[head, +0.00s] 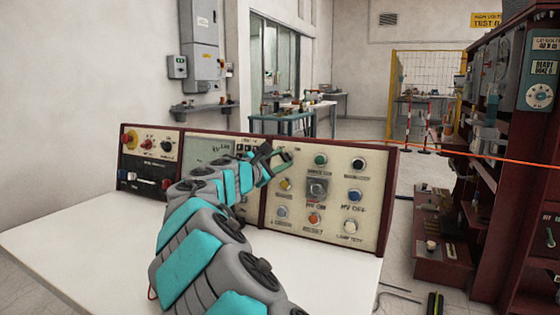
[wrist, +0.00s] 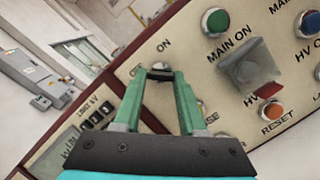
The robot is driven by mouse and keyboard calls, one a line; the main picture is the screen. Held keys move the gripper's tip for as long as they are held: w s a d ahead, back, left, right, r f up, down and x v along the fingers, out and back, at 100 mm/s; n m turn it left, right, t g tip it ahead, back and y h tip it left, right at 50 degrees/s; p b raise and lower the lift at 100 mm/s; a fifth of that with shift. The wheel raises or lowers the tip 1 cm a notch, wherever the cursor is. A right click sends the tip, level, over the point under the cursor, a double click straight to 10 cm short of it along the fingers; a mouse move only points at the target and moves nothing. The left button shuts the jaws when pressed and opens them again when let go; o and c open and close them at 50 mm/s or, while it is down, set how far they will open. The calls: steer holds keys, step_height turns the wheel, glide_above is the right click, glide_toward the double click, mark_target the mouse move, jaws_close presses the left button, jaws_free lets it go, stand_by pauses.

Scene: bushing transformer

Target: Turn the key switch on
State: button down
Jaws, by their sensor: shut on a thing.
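The key switch (wrist: 160,71) is a small grey and dark knob near the "ON" label on the cream control panel (head: 375,235). In the wrist view it sits between the tips of my gripper (wrist: 159,80), which is shut on it. The fingers hide part of the switch, so its exact angle is hard to tell. In the head view my gripper (head: 281,158) is at the upper left of the panel's right section. My arm and gripper hide the switch there.
Nearby on the panel are a green button (wrist: 215,21), a square covered switch (wrist: 248,72) and an orange button (wrist: 273,107). A white desktop (head: 80,230) lies in front. A dark red rack (head: 520,160) stands at right.

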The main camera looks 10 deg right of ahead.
steer(key=shift+f, duration=0.1)
steer(key=shift+w+r+m+g+y+b, duration=0.15)
steer(key=shift+m+g+b, duration=0.45)
steer(key=shift+m, duration=1.8)
steer(key=shift+s+r+m+g+y+b, duration=0.1)
steer(key=shift+m+g+b, duration=0.45)
steer(key=shift+m, duration=1.85)
steer(key=shift+w+r+m+g+y+b, duration=0.15)
steer(key=shift+m+g+b, duration=0.45)
steer(key=shift+m, duration=1.8)
steer(key=shift+f, duration=0.1)
steer(key=shift+c, duration=2.4)
jaws_free()
steer(key=shift+s, duration=0.1)
steer(key=shift+a, duration=0.1)
